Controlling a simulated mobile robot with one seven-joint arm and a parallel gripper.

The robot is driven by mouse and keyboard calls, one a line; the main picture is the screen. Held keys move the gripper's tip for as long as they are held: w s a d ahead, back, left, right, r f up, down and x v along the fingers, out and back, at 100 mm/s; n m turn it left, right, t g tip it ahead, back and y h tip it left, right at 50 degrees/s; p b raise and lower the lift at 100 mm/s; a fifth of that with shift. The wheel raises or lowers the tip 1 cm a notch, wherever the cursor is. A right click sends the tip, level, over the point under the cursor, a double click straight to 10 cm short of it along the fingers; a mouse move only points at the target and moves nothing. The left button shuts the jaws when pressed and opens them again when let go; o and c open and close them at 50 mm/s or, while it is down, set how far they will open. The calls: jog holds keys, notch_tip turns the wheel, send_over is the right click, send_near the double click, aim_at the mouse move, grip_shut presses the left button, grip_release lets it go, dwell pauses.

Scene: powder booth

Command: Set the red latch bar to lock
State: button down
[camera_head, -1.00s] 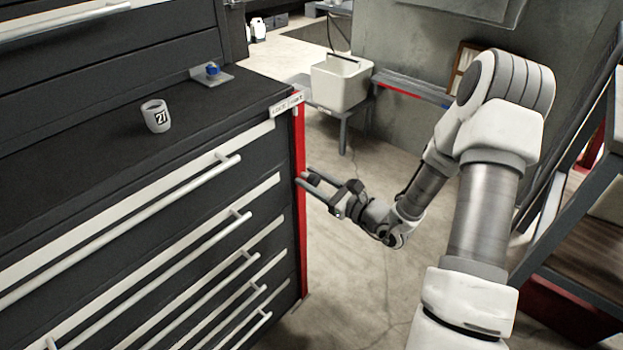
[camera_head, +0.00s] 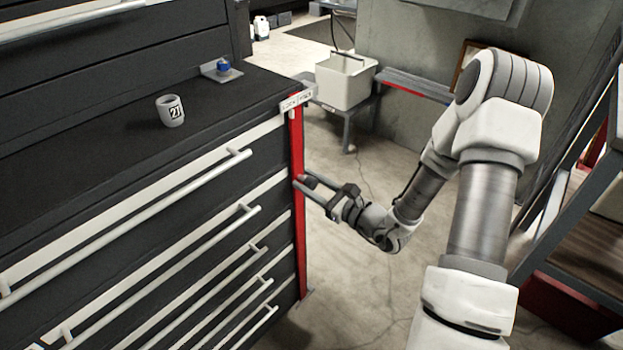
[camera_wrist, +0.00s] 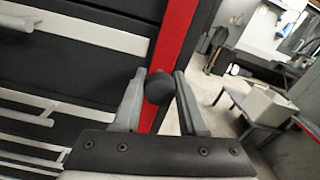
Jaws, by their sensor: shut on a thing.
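The red latch bar (camera_head: 298,225) runs upright down the front right edge of the dark drawer cabinet (camera_head: 60,165). It also fills the upper middle of the wrist view (camera_wrist: 176,40). A small label plate (camera_head: 297,101) sits at its top, with LOCK on its left part; the right word is hard to read. My gripper (camera_head: 301,182) is at the bar's upper half. In the wrist view its fingers are around a round black knob (camera_wrist: 158,88) on the bar, and it is shut on it.
Long drawer handles (camera_head: 130,220) stick out left of the bar. A grey mug (camera_head: 170,111) and a small blue-knobbed fixture (camera_head: 223,68) sit on the cabinet top. A white bin (camera_head: 343,82) stands on a low bench behind.

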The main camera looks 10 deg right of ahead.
jog(key=shift+s+a+f, duration=0.1)
jog(key=shift+s+a, duration=0.1)
jog(key=shift+a, duration=0.1)
jog(key=shift+c, duration=2.2)
grip_release()
jog(key=shift+d, duration=0.1)
jog(key=shift+s+d, duration=0.1)
jog(key=shift+d, duration=0.05)
jog(key=p+v, duration=0.3)
jog(key=v, duration=1.4)
